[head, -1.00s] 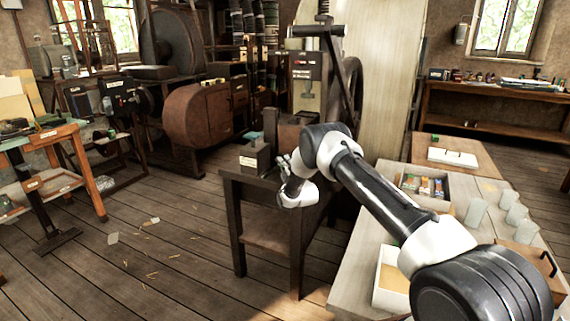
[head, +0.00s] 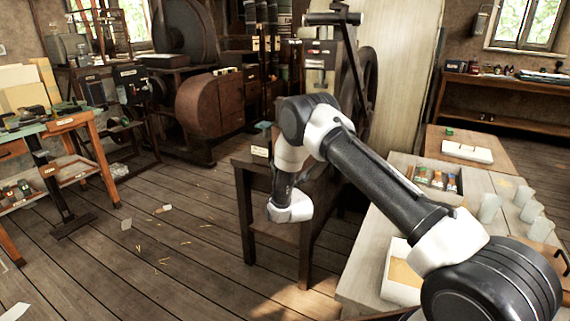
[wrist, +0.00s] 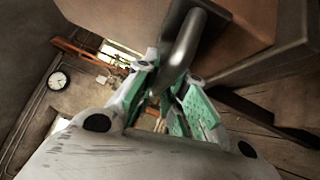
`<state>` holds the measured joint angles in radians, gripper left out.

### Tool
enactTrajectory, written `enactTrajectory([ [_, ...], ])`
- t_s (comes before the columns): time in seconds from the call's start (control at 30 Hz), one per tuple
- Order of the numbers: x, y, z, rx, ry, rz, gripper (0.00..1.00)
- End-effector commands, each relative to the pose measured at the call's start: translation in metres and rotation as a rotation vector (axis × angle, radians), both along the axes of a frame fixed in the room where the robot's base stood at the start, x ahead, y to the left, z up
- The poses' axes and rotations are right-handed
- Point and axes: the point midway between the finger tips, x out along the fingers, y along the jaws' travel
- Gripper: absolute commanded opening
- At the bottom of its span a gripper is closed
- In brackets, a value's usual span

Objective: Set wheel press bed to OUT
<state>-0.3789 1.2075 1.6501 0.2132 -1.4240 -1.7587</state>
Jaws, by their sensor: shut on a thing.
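The press (head: 320,62), with a plate-fronted head, a top crossbar and a dark handwheel (head: 371,80) at its right, stands behind a dark wooden stand (head: 243,190). My arm covers much of the press's lower part, so the bed and its position cannot be made out. The gripper is shut on this handle. A brown block (wrist: 235,30) lies close beside it. In the head view the fingers are hidden behind my wrist.
A small labelled block (head: 260,150) sits on the stand's left corner. A pale worktable (head: 365,275) with trays and cups stands at the right, under my arm. An orange-framed bench (head: 88,150) is at far left.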

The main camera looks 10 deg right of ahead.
Motion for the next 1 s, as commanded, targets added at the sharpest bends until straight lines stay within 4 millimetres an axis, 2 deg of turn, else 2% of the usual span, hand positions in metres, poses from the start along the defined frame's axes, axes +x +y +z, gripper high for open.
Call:
enactTrajectory([
  [0.2,-0.035,0.025,-0.002,-0.002,0.005,0.001,0.0],
  [0.5,-0.073,0.053,-0.002,-0.002,0.004,0.0,0.0],
  [0.7,-0.088,0.063,-0.002,-0.002,0.004,-0.001,0.0],
  [1.0,-0.097,0.07,-0.002,-0.002,0.004,-0.001,0.0],
])
